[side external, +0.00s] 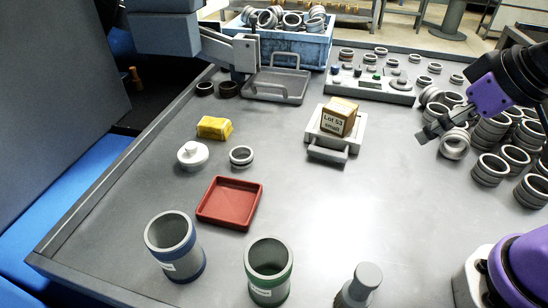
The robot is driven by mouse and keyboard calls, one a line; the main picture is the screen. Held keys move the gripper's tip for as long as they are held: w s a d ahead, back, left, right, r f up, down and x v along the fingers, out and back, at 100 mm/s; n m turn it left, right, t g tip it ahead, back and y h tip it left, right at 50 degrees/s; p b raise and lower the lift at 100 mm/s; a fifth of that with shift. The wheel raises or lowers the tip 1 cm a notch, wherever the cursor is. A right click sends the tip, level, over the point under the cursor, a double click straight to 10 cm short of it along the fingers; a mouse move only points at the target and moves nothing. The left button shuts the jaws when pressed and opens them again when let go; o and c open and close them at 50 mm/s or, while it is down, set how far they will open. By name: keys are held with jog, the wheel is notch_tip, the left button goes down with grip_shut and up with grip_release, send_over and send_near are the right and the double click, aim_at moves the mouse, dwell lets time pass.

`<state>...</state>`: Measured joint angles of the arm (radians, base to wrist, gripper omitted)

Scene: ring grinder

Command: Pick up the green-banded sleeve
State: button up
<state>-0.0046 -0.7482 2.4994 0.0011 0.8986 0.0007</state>
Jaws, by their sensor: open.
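The green-banded sleeve (268,270) is a grey open cylinder with a green band near its bottom and a small white label. It stands upright at the front middle of the table in the side external view. A similar sleeve with blue bands (173,246) stands upright to its left. My gripper (433,132) is at the right, well behind and to the right of the green-banded sleeve, above the table near the grey rings. It is open, and I see nothing held in it.
A red tray (230,203) lies behind the sleeves. A grey knobbed post (361,285) stands right of the green-banded sleeve. A box marked Lot 53 (339,116) sits on a scale. Stacked rings (490,170) crowd the right. The middle of the table is clear.

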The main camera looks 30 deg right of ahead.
jog(key=s+a+f+n+g+y, duration=0.2)
jog(key=a+n+y, duration=0.5)
jog(key=a, duration=1.7)
jog(key=n+t+h, duration=0.1)
jog(key=n+h, duration=0.1)
send_over(269, 257)
jog(key=s+a, duration=0.1)
jog(key=s, duration=0.1)
jog(key=shift+s+a+f, duration=0.1)
jog(key=shift+f, duration=2.05)
jog(key=shift+s+a+f, duration=0.1)
jog(key=shift+f, duration=2.05)
jog(key=shift+d, duration=0.1)
jog(key=c, duration=1.4)
